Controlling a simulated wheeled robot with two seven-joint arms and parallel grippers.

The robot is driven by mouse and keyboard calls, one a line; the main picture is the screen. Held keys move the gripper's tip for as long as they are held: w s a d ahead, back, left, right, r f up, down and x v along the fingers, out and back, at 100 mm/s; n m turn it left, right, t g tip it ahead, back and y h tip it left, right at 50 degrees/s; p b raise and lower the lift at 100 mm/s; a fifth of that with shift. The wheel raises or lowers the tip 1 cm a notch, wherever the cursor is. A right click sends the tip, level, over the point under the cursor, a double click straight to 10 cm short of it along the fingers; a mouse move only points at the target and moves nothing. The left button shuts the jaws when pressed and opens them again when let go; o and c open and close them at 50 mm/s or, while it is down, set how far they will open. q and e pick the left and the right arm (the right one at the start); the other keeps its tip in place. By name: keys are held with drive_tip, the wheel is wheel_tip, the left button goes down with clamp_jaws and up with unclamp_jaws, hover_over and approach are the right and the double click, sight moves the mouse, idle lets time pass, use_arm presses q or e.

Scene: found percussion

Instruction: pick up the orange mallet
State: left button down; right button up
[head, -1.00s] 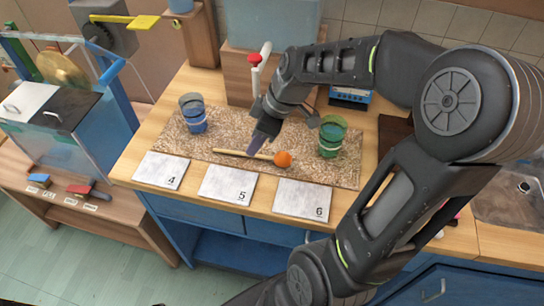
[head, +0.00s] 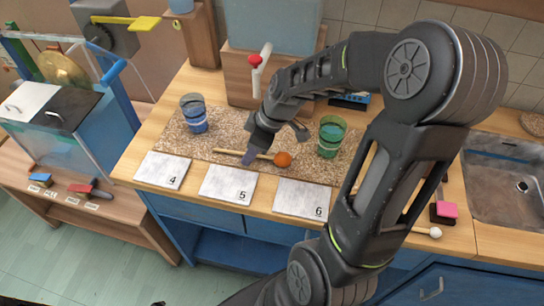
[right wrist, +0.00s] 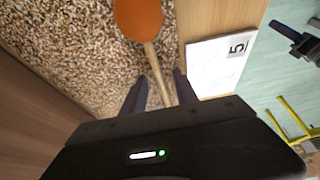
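The orange mallet has a round orange head (head: 283,159) and a thin wooden handle, and lies on the speckled mat (head: 222,170) behind the white card marked 5. My right gripper (head: 250,157) points down at the handle, left of the head. In the right wrist view the mallet (right wrist: 138,18) is at the top, and its handle runs between the two fingers of my right gripper (right wrist: 158,86). The fingers are apart, with a gap on each side of the handle. A dark piece at the right edge there may be my left gripper; its fingers are unclear.
A blue cup (head: 194,113) stands left on the mat and a green cup (head: 331,136) right of the mallet head. Cards marked 4 (head: 163,170), 5 (head: 228,184) and 6 (head: 302,198) line the front edge. A wooden box (head: 240,85) stands behind.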

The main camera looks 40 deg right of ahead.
drive_tip(key=shift+c, duration=0.5)
clamp_jaws()
